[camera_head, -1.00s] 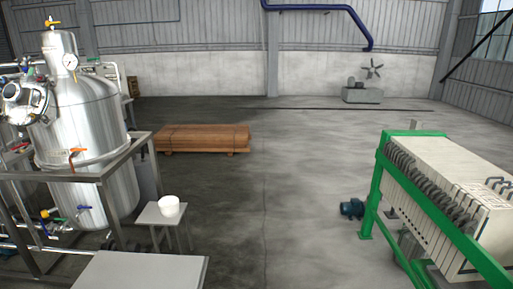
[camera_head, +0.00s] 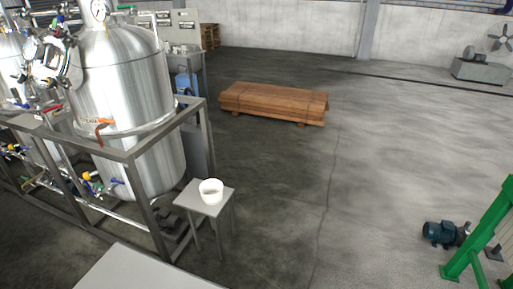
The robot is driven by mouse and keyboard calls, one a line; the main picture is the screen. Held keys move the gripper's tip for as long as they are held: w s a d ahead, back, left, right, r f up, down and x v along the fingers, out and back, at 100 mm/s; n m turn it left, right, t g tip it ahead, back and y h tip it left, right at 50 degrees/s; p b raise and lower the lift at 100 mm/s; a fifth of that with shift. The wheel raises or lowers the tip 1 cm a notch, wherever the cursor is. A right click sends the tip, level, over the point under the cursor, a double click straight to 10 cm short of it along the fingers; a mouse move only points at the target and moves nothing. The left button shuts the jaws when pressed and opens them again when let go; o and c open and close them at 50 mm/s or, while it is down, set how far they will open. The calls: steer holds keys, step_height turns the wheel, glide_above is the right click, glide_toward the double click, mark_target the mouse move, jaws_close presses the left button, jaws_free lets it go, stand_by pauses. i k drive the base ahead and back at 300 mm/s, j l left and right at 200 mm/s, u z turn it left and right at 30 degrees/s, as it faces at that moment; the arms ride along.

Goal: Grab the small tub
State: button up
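The small tub (camera_head: 211,192) is white, round and open at the top. It stands upright on a small grey square-topped stool (camera_head: 190,200), left of the picture's middle. The stool is just right of the metal frame around a steel tank. My gripper does not show in this view.
A steel tank (camera_head: 125,110) with valves and gauges stands in a grey metal frame (camera_head: 152,215) on the left. Brown stacked boards (camera_head: 272,103) lie behind. A blue motor (camera_head: 440,233) and green frame (camera_head: 480,235) are right. The middle floor is clear.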

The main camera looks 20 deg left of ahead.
mark_target(211, 190)
steer(key=i+u, duration=0.3)
steer(key=i, duration=0.15)
steer(key=i+l+u, duration=0.35)
steer(key=i, duration=0.15)
steer(key=i+l+u, duration=0.3)
steer(key=i, duration=0.15)
steer(key=i+u, duration=0.2)
steer(key=u, duration=0.3)
steer(key=i+l+u, duration=0.2)
steer(key=u, duration=0.3)
steer(key=i+l+u, duration=0.15)
steer(key=u, duration=0.3)
steer(key=i+l+u, duration=0.15)
steer(key=l+u, duration=0.2)
steer(key=u, duration=0.15)
steer(key=l+u, duration=0.3)
steer(key=u, duration=0.2)
steer(key=l+u, duration=0.35)
steer(key=u, duration=0.15)
steer(key=i+l+u, duration=0.1)
steer(key=l+u, duration=1.1)
steer(key=l, duration=0.1)
